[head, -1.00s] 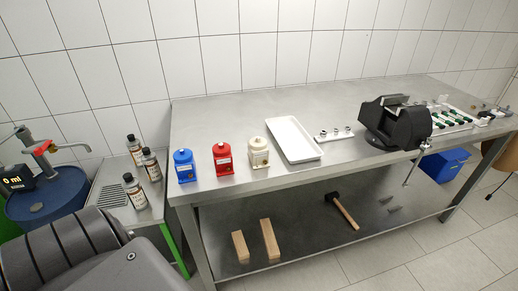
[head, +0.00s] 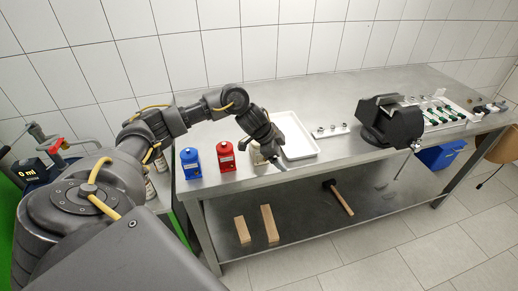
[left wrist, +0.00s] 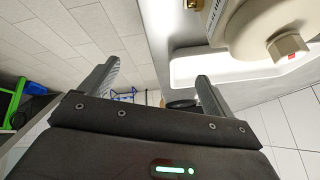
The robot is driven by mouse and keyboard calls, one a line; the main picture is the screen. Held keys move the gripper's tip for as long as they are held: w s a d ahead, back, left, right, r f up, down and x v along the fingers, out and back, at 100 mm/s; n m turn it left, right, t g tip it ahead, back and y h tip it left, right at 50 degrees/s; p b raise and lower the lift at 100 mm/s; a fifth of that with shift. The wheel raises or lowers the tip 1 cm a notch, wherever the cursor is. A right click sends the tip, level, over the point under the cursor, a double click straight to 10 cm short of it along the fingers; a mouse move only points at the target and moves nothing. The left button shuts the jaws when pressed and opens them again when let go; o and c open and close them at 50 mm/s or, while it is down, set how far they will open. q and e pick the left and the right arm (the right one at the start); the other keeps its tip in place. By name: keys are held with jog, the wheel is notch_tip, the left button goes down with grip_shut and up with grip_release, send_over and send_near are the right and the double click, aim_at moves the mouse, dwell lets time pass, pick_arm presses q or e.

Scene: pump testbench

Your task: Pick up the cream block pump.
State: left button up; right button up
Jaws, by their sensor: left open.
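The cream block pump (head: 256,157) stands near the front edge of the steel bench, right of the red pump. My left forearm and gripper partly hide it in the head view. My left gripper (head: 279,166) is at the pump's right side, pointing down toward the bench's front edge. In the left wrist view the open left gripper (left wrist: 155,80) has nothing between its fingers. The cream pump (left wrist: 265,28) is at that view's upper right, outside the fingers, with its hex fitting showing. My right gripper is not in view.
The red pump (head: 226,157) and blue pump (head: 190,163) stand to the left. A white tray (head: 296,132) lies just behind my left gripper. A strip with small fittings (head: 331,131) and a black vise (head: 390,122) are farther right. Wooden blocks (head: 269,226) are on the lower shelf.

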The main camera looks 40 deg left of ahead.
aim_at(253, 141)
pick_arm(q)
jog(key=s+a+r+n+g, duration=0.1)
jog(key=s+a+r+n, duration=0.1)
jog(key=a+r, duration=0.35)
jog(key=s+a+r+n+g, duration=0.1)
jog(key=a+r+n, duration=0.15)
jog(key=a, duration=0.55)
jog(key=shift+m+y, duration=0.25)
jog(key=shift+y, duration=0.15)
jog(key=x, duration=0.5)
jog(key=shift+w+d+f, duration=0.1)
jog(key=shift+w+d, duration=0.05)
jog(key=shift+d, duration=0.15)
jog(key=shift+d+f, duration=0.2)
jog(key=shift+d, duration=0.05)
jog(key=p+x, duration=0.1)
jog(key=x, duration=0.2)
jog(key=shift+w+d+f+p, duration=0.2)
jog(key=shift+w+f+p, duration=0.05)
jog(key=shift+f+p, duration=0.05)
jog(key=shift+w+d+f, duration=0.1)
jog(key=shift+w+f, duration=0.05)
jog(key=shift+f, duration=0.3)
jog(key=c, duration=1.4)
jog(key=shift+r, duration=0.1)
jog(key=shift+c, duration=0.7)
